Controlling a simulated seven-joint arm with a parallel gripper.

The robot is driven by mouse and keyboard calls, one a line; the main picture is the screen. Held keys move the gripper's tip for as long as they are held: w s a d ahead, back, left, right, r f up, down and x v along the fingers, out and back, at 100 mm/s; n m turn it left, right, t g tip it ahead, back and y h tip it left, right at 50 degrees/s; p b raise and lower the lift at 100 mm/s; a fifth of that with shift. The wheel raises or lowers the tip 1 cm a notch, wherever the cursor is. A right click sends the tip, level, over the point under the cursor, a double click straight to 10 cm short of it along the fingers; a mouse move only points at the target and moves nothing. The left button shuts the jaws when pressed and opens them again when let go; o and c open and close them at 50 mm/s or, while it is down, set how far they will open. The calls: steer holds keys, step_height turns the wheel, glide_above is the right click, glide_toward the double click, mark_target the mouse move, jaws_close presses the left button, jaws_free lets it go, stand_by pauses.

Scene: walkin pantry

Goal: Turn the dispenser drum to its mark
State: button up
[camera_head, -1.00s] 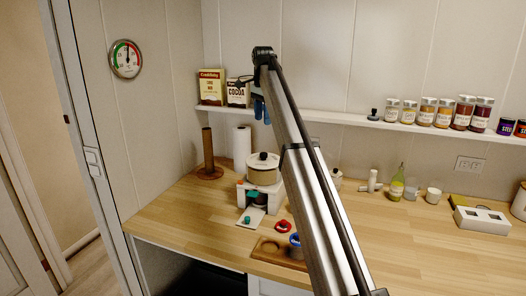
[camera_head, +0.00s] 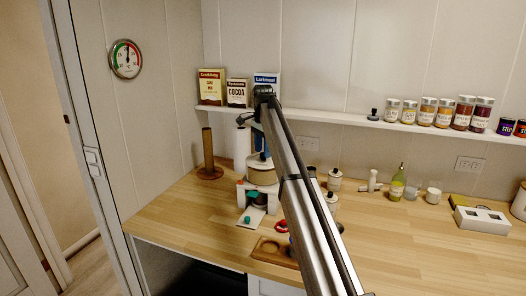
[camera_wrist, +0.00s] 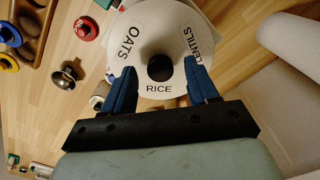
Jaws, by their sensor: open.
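The dispenser drum (camera_head: 262,172) is a cream cylinder with a dark-edged top, on a white stand (camera_head: 242,192) on the counter. In the wrist view the drum's top (camera_wrist: 158,30) carries the labels OATS, LENTILS and RICE around a dark central knob (camera_wrist: 160,67). RICE is nearest my gripper. My gripper (camera_wrist: 159,72) is open, with one blue finger on each side of the knob in that view. Whether the fingers touch the drum or are still above it, I cannot tell. In the head view my gripper (camera_head: 259,142) is just over the drum, partly hidden by my arm.
A paper roll (camera_head: 242,148) and a wooden post (camera_head: 207,155) stand behind and left of the drum. A wooden tray (camera_head: 270,250) and a red ring (camera_head: 281,226) lie in front. White canisters (camera_head: 334,180) stand to the right. A shelf (camera_head: 340,117) runs along the wall above.

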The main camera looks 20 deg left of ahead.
steer(key=shift+f, duration=0.5)
steer(key=shift+c, duration=0.2)
jaws_close()
